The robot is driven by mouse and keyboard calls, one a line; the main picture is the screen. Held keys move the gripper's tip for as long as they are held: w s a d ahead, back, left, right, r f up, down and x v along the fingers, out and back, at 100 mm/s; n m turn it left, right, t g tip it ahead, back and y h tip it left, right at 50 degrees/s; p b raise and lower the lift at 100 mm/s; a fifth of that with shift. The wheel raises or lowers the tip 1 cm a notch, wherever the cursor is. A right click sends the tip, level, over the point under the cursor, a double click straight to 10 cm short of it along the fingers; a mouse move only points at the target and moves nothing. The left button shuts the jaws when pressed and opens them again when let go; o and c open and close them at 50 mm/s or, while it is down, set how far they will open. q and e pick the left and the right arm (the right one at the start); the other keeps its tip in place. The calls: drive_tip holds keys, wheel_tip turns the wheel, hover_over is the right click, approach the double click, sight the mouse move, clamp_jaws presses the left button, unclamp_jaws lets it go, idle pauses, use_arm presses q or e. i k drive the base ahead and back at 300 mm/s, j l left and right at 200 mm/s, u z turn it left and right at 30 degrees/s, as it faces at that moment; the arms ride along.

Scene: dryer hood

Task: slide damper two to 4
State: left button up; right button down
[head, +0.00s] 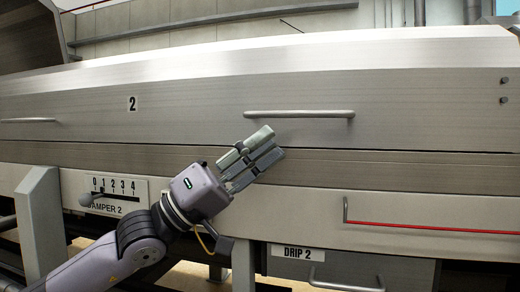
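The damper 2 plate (122,186) is at the lower left of the head view, with a scale from 0 to 4. A dark mark on the scale sits near 1. A grey rounded knob (86,200) is at the left of the plate and covers the start of the "DAMPER 2" label. My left gripper (271,146) is right of and above the plate, in front of the hood panel, apart from the knob. Its fingers point up and right, with nothing seen between them; their gap is unclear. My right gripper is not in view.
A hood panel marked 2 (132,104) has a long bar handle (299,114) above my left gripper. A grey post (40,222) stands left of the plate. A drawer marked DRIP 2 (348,269) and a red rail (430,229) are at the lower right.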

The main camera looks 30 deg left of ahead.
sight(86, 200)
drive_tip(key=k, duration=1.5)
